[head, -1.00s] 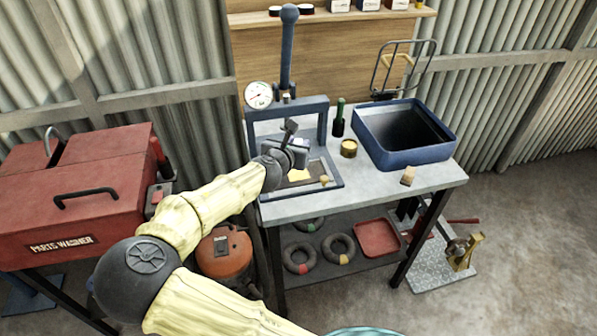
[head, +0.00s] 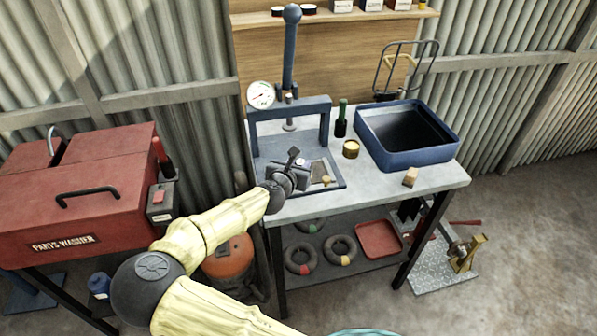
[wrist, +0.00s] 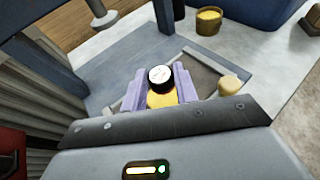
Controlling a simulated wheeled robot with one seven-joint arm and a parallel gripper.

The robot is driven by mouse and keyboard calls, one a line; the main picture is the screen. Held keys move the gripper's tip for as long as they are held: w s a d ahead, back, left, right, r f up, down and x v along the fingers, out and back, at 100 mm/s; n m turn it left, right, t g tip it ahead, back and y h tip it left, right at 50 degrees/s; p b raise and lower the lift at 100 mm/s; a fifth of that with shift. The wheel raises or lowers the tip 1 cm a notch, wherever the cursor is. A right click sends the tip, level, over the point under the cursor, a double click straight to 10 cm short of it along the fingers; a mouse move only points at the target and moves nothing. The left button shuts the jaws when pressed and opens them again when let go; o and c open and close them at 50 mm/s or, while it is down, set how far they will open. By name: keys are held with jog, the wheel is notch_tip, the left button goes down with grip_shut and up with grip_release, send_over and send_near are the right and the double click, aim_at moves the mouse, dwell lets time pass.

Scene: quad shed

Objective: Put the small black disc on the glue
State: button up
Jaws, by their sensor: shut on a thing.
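My gripper (wrist: 157,88) has its two purple fingers shut on the small black disc (wrist: 160,85), which has a white top face. The yellow glue patch (wrist: 161,100) shows between the fingers, just below the disc in the wrist view. I cannot tell whether the disc touches it. In the head view my gripper (head: 298,168) is low over the grey base of the blue press (head: 327,122). There it hides the glue, and the disc is not clear.
A wooden-knobbed tool (wrist: 230,86) lies close right of the fingers. The press ram (head: 290,125) hangs behind. A yellow tin (head: 350,149), a green-topped bottle (head: 341,118), a blue basin (head: 408,136) and a wooden block (head: 410,177) stand on the bench to the right.

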jog(key=shift+f, duration=1.4)
jog(key=shift+f, duration=0.1)
jog(key=o, duration=1)
jog(key=shift+o, duration=0.2)
jog(key=v, duration=1.2)
